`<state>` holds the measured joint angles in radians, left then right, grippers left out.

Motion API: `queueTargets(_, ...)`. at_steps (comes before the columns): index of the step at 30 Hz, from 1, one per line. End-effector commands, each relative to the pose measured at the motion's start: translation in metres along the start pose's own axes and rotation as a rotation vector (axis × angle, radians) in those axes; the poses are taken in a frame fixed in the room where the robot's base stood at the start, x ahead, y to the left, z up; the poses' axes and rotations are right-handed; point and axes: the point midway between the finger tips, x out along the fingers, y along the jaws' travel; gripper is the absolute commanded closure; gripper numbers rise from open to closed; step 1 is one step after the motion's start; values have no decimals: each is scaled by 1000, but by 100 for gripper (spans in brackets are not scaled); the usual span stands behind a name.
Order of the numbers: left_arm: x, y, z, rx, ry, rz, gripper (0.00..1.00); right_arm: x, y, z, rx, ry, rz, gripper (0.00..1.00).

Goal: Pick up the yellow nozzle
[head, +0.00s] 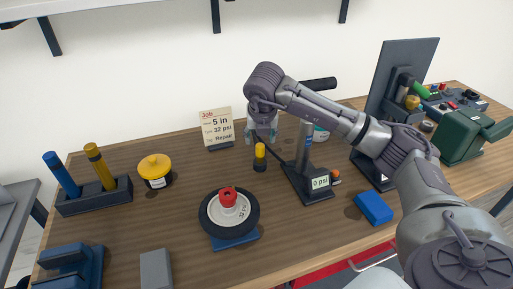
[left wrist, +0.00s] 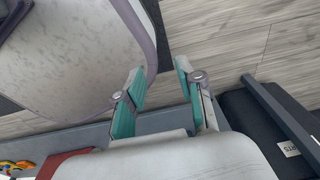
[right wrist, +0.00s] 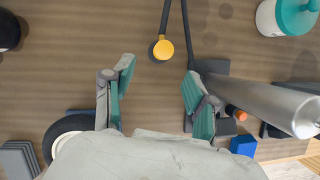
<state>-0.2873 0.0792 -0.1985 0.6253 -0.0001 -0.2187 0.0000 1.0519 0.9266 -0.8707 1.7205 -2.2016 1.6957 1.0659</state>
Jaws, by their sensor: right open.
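The yellow nozzle (head: 260,152) stands upright on the wooden table, left of the floor pump (head: 308,180). It has a yellow tip and a dark lower part. In the right wrist view the nozzle (right wrist: 163,49) shows from above, beyond the fingertips and roughly between their lines, with dark hose-like lines near it. My right gripper (head: 262,130) hangs just above and behind it in the head view; in its wrist view the right gripper (right wrist: 158,76) is open and empty. My left gripper (left wrist: 160,73) is open and empty above the floor, outside the head view.
The pump's metal cylinder (right wrist: 285,105) stands close on the right of my right gripper. A job card (head: 216,127) stands at the back, a small wheel (head: 229,212) in front. A blue block (head: 374,207) lies right of the pump. Bare table lies left of the nozzle.

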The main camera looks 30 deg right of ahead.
Motion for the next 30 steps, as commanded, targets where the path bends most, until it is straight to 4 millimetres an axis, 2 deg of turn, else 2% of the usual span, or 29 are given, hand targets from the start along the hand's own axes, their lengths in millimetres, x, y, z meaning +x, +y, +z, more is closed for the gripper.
queueTargets(3,-8,3,19,0,-28,3,63,24,0,0,0,4,-2,43)
queueTargets(8,-12,4,30,1,-45,5,63,48,0,1,1,2,0,43)
queueTargets(14,-16,2,18,2,-30,3,63,61,0,2,-1,2,0,43)
queueTargets(19,-30,0,0,2,-4,1,63,84,-2,7,1,3,-1,43)
queueTargets(24,-32,0,1,2,-5,1,63,105,-2,6,0,1,1,43)
queueTargets(30,-32,1,7,3,-15,2,63,109,-2,6,-1,0,1,43)
